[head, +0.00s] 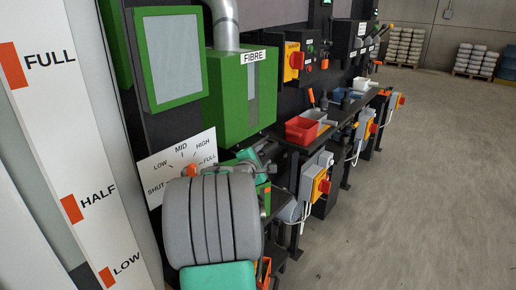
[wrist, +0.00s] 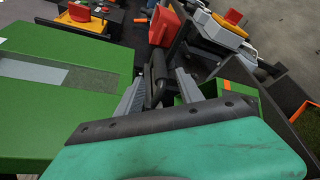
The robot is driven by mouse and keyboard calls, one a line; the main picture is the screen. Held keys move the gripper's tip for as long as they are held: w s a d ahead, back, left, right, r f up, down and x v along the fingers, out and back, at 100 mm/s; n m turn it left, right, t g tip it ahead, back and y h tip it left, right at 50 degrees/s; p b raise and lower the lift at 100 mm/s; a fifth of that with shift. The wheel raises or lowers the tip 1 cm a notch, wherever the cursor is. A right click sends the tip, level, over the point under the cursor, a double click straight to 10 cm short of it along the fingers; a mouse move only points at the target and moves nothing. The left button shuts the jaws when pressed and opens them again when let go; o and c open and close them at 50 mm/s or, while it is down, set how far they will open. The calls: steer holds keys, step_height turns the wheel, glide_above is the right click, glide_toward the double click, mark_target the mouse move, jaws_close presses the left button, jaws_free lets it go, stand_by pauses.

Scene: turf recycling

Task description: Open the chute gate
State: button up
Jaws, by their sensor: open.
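The chute gate sign (head: 180,163) shows a scale with SHUT, LOW, MID, HIGH and FULL in the head view. An orange knob (head: 191,170) shows at its lower edge, near the SHUT and LOW end; its lever is mostly hidden behind my arm. The green FIBRE unit (head: 238,100) stands above. My gripper (wrist: 158,86) shows two grey fingers spread apart in the wrist view. A black bar-like part (wrist: 155,75) shows between or beyond them; I cannot tell whether they touch it. In the head view my arm hides most of the gripper.
A bench to the right holds a red bin (head: 301,130) and a blue bin (head: 341,95). A grey box with a yellow and red switch (head: 320,186) hangs below it. A white level board (head: 75,150) stands at left. The floor (head: 430,190) at right is clear.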

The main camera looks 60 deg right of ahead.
mark_target(268, 150)
steer(key=x, duration=0.8)
steer(key=shift+s+p, duration=0.1)
steer(key=shift+p, duration=0.25)
steer(key=shift+a, duration=0.1)
steer(key=shift+c, duration=0.5)
jaws_close()
